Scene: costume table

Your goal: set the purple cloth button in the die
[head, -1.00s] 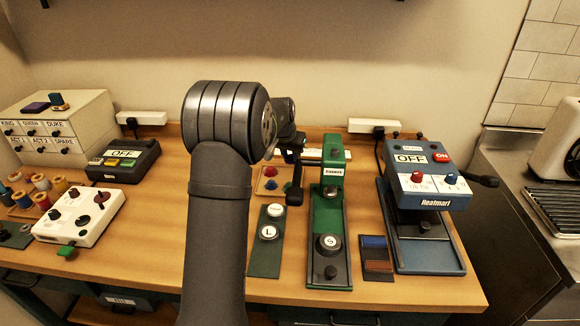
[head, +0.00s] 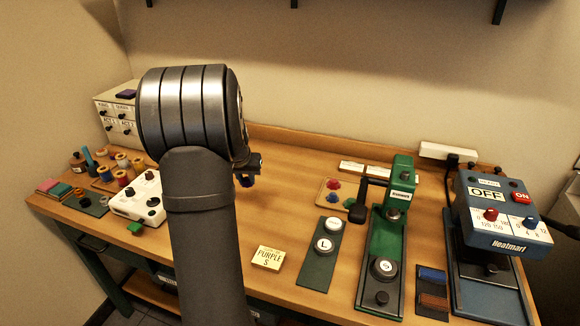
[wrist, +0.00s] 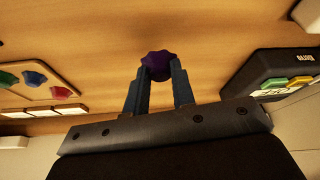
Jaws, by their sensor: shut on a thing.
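The purple cloth button (wrist: 158,63) is pinched between the two fingertips of my gripper (wrist: 158,73) in the wrist view, with bare wood behind it. In the head view my gripper (head: 248,168) shows just right of my arm, with the button (head: 246,181) as a small dark purple shape below it. A round piece marked S (head: 385,265) sits on the base of the green press (head: 372,284), to the right of my gripper and apart from it. A similar piece marked L (head: 324,245) is on a dark green mat (head: 316,272).
A tray (head: 323,199) of coloured buttons lies left of the press, whose black handle (head: 358,208) sticks out toward it. A card reading PURPLE S (head: 268,257) lies near the front. The blue Heatmart press (head: 500,215) stands at right. A black switch box (wrist: 285,70) shows in the wrist view.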

